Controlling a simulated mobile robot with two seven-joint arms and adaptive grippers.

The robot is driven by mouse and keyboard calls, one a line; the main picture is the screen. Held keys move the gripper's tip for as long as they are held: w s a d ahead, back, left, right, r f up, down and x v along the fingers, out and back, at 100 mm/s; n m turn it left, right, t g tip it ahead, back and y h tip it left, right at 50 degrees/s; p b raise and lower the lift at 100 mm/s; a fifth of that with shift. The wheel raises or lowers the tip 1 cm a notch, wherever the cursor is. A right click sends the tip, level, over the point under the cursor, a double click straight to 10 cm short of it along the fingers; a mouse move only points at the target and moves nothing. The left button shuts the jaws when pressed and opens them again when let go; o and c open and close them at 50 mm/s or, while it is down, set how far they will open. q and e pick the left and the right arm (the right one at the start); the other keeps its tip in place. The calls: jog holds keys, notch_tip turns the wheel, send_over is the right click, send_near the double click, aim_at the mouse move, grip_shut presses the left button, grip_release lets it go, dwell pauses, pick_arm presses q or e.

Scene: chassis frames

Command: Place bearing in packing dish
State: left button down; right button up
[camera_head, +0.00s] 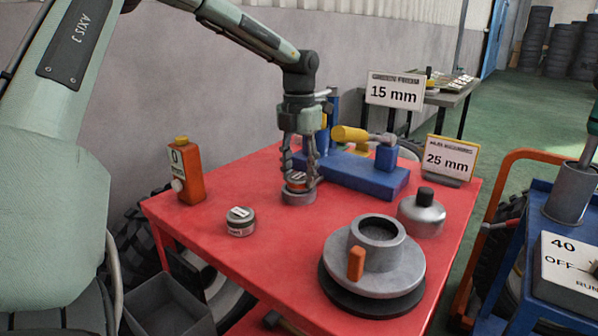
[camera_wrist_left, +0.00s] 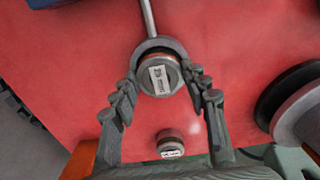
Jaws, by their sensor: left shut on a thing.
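My left gripper (camera_head: 301,178) points down over the red table, shut on a round bearing (camera_head: 296,181) with an orange-brown band. In the left wrist view, this bearing (camera_wrist_left: 160,76) has a white label on top and sits between the fingertips of the left gripper (camera_wrist_left: 162,88). A grey round dish (camera_head: 298,197) lies directly under the bearing; its rim (camera_wrist_left: 158,43) and rod handle show in the wrist view. I cannot tell whether the bearing touches the dish floor. A second labelled round piece (camera_head: 240,221) stands apart on the table. My right gripper is out of view.
A large grey hub (camera_head: 385,276) on a black disc stands at the front right, beside a metal oil can (camera_head: 421,214). A blue block tool (camera_head: 368,175) stands behind the gripper. An orange bottle (camera_head: 186,172) is at left. Signs read 15 mm (camera_head: 394,91) and 25 mm (camera_head: 450,158).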

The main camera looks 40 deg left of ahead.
aim_at(299, 176)
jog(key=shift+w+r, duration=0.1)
pick_arm(q)
jog(key=c, duration=0.8)
grip_release()
jog(key=shift+f, duration=0.1)
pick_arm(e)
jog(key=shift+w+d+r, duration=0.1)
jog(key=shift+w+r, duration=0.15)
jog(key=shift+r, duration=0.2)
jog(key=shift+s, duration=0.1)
pick_arm(q)
jog(key=shift+r, duration=0.2)
notch_tip(299, 176, up, 2)
jog(key=shift+r, duration=5)
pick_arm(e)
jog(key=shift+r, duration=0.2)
